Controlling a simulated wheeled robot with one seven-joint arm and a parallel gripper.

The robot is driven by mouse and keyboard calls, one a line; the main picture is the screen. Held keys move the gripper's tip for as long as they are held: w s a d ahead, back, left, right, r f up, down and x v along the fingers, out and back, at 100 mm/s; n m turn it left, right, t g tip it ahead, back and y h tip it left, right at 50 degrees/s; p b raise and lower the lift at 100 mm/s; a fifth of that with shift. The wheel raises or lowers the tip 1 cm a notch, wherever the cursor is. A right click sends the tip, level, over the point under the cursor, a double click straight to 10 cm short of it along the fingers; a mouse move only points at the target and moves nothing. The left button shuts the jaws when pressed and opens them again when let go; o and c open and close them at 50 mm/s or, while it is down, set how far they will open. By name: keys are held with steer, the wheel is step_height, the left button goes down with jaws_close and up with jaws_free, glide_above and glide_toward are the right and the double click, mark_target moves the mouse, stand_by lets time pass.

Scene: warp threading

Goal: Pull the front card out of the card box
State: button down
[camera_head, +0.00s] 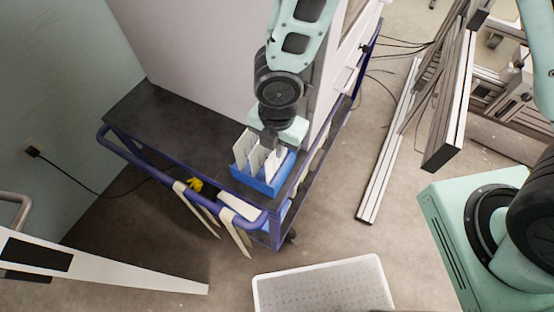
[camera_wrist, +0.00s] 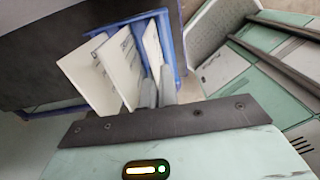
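The card box (camera_head: 266,187) is a small blue open box on the corner of the dark cart top; it also shows in the wrist view (camera_wrist: 181,52). Several white cards stand upright in it, leaning apart. My gripper (camera_head: 270,148) points down over the box at its right-hand card (camera_head: 274,164). In the wrist view my two grey fingertips (camera_wrist: 157,88) are close together at the near end of that card (camera_wrist: 152,46). The other cards (camera_wrist: 95,75) stand to their left. Whether the fingers press on the card cannot be made out.
The dark cart top (camera_head: 170,125) has a blue rail and a tall pale cabinet behind the box. Pale strips (camera_head: 236,230) hang on the rail beside something yellow (camera_head: 195,184). A white perforated tray (camera_head: 322,283) lies lower front. An aluminium frame (camera_head: 400,130) stands to the right.

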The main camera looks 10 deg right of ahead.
steer(key=shift+r, duration=0.15)
steer(key=shift+r+p, duration=4.3)
steer(key=shift+r, duration=0.25)
steer(key=shift+f, duration=0.1)
